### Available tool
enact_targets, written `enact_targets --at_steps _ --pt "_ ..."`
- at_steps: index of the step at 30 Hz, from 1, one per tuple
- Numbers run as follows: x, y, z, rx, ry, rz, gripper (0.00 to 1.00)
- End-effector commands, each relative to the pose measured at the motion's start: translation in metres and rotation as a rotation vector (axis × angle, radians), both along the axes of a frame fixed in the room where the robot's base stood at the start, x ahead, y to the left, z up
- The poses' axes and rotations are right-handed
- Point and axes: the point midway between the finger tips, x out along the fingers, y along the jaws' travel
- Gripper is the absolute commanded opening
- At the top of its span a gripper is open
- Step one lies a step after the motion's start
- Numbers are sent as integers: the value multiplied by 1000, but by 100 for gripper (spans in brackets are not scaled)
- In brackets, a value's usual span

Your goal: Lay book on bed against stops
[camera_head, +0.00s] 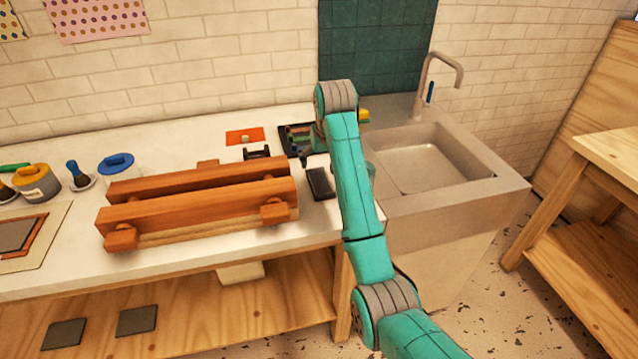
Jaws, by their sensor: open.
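A dark, flat, book-like block (320,183) lies on the white counter between the wooden press and my arm. I cannot tell for sure that it is the book. My gripper (305,160) is mostly hidden behind my teal arm. Only a small dark part shows, just above and left of the block; it is open, and I cannot tell whether it touches the block. Behind it is a dark tray-like unit (292,138) with coloured pieces, partly covered by my arm. I cannot tell whether this is the bed, and no stops can be made out.
A wooden press (200,212) with two long beams fills the counter's middle. Left are a yellow-banded pot (37,183), a blue-lidded pot (117,165) and a board with a grey panel (18,235). An orange card (245,137) lies behind the press. A sink (425,165) is at right.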

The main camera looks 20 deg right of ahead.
Motion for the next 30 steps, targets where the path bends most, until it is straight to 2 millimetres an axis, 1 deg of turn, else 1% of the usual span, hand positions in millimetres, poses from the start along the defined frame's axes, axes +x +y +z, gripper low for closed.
enact_targets --at_steps 1,3,6,11,21,25,30 --pt "2 0 -9 0 4 0 92" --pt "7 0 -17 0 3 0 92" --pt "11 0 -27 0 3 1 92" --pt "15 0 -35 0 2 1 92" --pt "31 0 -76 0 4 1 92" --pt "34 0 -82 0 1 1 92" --pt "34 0 -83 0 1 1 92"
